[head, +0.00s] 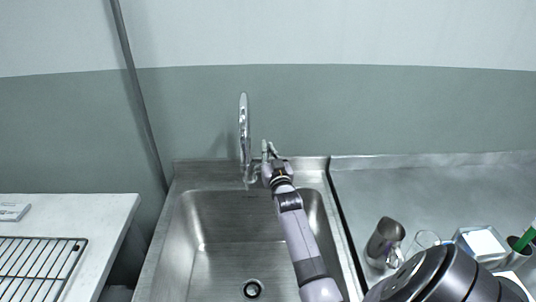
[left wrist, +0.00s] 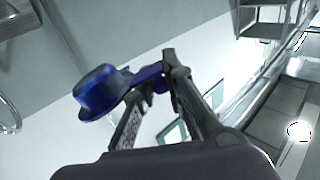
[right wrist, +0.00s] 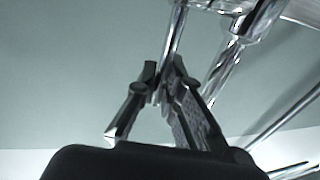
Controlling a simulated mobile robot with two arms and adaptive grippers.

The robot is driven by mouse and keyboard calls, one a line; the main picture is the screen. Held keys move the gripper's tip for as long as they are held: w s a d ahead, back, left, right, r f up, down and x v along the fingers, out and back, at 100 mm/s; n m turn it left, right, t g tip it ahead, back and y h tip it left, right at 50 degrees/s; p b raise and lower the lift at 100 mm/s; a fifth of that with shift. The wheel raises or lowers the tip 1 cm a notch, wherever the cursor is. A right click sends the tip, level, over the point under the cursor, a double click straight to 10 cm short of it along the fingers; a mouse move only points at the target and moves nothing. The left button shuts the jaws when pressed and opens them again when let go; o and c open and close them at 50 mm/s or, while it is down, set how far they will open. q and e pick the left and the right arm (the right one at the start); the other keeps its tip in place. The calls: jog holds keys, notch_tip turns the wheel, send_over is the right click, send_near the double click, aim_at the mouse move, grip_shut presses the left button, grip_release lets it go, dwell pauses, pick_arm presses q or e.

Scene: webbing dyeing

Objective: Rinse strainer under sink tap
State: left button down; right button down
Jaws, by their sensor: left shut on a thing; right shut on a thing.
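The chrome tap (head: 244,125) rises at the back of the steel sink (head: 215,270). My right gripper (head: 269,152) is just right of the tap. In the right wrist view my right gripper (right wrist: 160,85) is shut on a thin chrome rod, which looks like the tap's lever (right wrist: 174,40). In the left wrist view the strainer (left wrist: 98,95) is a blue, hat-shaped piece with a short handle. My left gripper (left wrist: 158,82) is shut on its handle. My left gripper and the strainer are out of the head view. I cannot see whether water runs.
A metal pitcher (head: 384,243) and a clear glass (head: 425,240) stand on the steel counter (head: 420,190) to the right. A white table (head: 110,207) with a wire rack (head: 40,262) stands left of the sink. The sink basin around its drain (head: 252,289) looks empty.

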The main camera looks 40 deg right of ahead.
jog(key=c, duration=1.7)
grip_release()
jog(key=shift+s, duration=0.1)
jog(key=v, duration=1.2)
